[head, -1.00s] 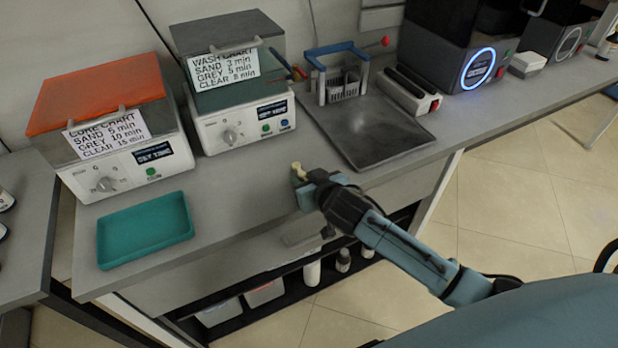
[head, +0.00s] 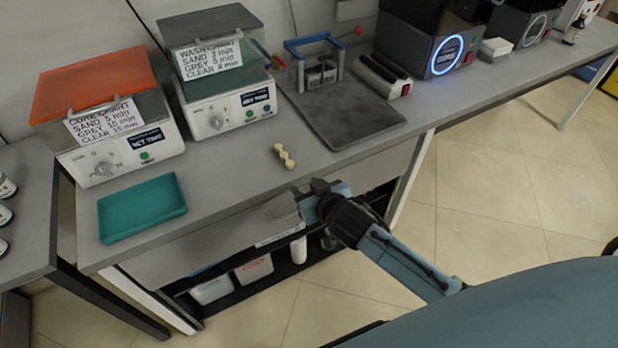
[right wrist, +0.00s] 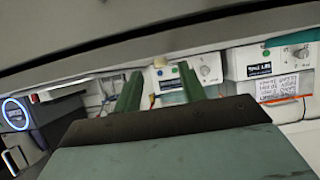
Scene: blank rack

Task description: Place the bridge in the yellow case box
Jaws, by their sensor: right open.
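The bridge (head: 285,157), a small cream row of bumpy tooth shapes, lies on the grey bench top near its front edge. My right gripper (head: 308,190) is just in front of the bench edge, to the lower right of the bridge and apart from it. In the right wrist view its two green fingers (right wrist: 156,88) are spread with nothing between them. I cannot make out a yellow case box in either view. My left gripper is out of view.
A teal tray (head: 142,208) sits at the bench's front left. An orange-lidded cure unit (head: 120,140) and a wash unit (head: 225,110) stand behind. A dark mat (head: 345,112) lies right of the bridge. Bench around the bridge is clear.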

